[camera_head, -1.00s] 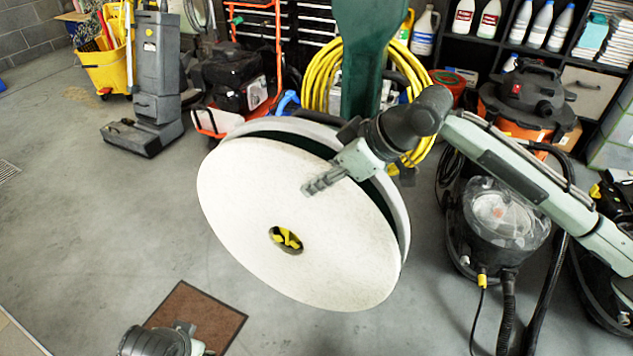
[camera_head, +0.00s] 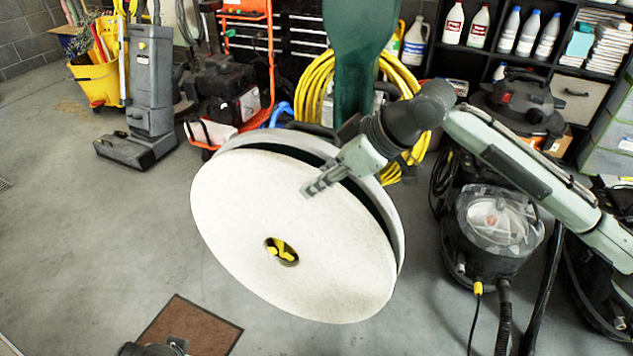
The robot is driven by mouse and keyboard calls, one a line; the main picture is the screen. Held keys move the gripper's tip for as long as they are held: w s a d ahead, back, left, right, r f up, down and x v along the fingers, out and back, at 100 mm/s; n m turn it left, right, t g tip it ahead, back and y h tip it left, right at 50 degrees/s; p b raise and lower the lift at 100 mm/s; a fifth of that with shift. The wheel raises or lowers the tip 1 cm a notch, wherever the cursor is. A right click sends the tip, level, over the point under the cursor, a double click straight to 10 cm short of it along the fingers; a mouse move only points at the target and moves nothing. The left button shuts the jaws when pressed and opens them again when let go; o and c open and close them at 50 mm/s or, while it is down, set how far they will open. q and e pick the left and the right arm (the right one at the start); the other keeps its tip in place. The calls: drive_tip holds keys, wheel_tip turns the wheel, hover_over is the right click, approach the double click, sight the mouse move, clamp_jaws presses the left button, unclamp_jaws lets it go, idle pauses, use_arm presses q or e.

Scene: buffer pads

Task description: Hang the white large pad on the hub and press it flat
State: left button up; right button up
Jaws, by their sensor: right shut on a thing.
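The white large pad (camera_head: 250,215) is a round, thick disc with a centre hole. It hangs tilted in front of a round grey disc (camera_head: 300,140) of the machine, with a dark gap showing at the upper right. The yellow and black hub (camera_head: 282,251) shows through the hole. I cannot tell how deep it sits in it. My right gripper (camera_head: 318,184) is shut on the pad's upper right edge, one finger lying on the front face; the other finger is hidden. Of my left arm only a dark wrist part shows at the bottom edge.
A vacuum (camera_head: 492,225) stands at right, a grey floor machine (camera_head: 148,95) at left. A brown mat (camera_head: 190,328) lies on open floor below.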

drive_tip(key=shift+w+r, duration=0.15)
drive_tip(key=shift+r, duration=0.2)
drive_tip(key=o, duration=0.7)
drive_tip(key=shift+o, duration=1.3)
drive_tip(key=shift+d, duration=0.1)
drive_tip(key=shift+f, duration=0.15)
drive_tip(key=shift+s+f, duration=0.1)
drive_tip(key=shift+s, duration=0.1)
